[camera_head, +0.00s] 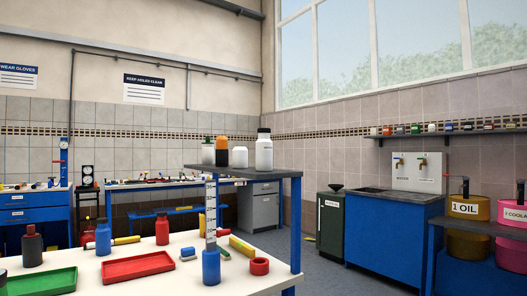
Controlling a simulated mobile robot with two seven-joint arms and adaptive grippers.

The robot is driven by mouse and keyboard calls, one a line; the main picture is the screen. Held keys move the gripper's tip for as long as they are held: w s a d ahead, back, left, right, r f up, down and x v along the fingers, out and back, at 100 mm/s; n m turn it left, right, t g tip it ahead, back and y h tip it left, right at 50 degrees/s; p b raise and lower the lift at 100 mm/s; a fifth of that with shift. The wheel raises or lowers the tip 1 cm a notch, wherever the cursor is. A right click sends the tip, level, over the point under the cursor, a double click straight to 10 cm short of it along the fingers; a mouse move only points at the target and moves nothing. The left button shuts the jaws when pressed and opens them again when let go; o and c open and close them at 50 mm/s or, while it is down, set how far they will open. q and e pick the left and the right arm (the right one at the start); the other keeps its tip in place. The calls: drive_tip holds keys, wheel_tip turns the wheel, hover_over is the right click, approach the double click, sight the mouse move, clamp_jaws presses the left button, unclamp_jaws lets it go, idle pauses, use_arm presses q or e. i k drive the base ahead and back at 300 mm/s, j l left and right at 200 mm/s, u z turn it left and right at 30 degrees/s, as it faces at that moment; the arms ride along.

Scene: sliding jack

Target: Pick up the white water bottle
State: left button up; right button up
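A white bottle with a black cap (264,152) stands upright at the right end of a small raised grey shelf (270,172). To its left on the same shelf stand a short white jar (240,157), an orange-and-black bottle (222,152) and a white container with a dark top (208,154). The black-capped white bottle looks apart from the jar beside it. Neither of my grippers shows in this view.
A blue sink cabinet (395,232) stands at right. Floor shows between them.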

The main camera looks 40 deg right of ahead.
sight(265, 146)
drive_tip(key=i+l+z, duration=0.15)
drive_tip(key=l, duration=0.25)
drive_tip(key=i+l+z, duration=0.15)
drive_tip(key=l, duration=0.25)
drive_tip(key=i+l+z, duration=0.2)
drive_tip(key=l, duration=0.2)
drive_tip(key=i+l+z, duration=0.15)
drive_tip(key=i+l, duration=0.1)
drive_tip(key=l, duration=0.1)
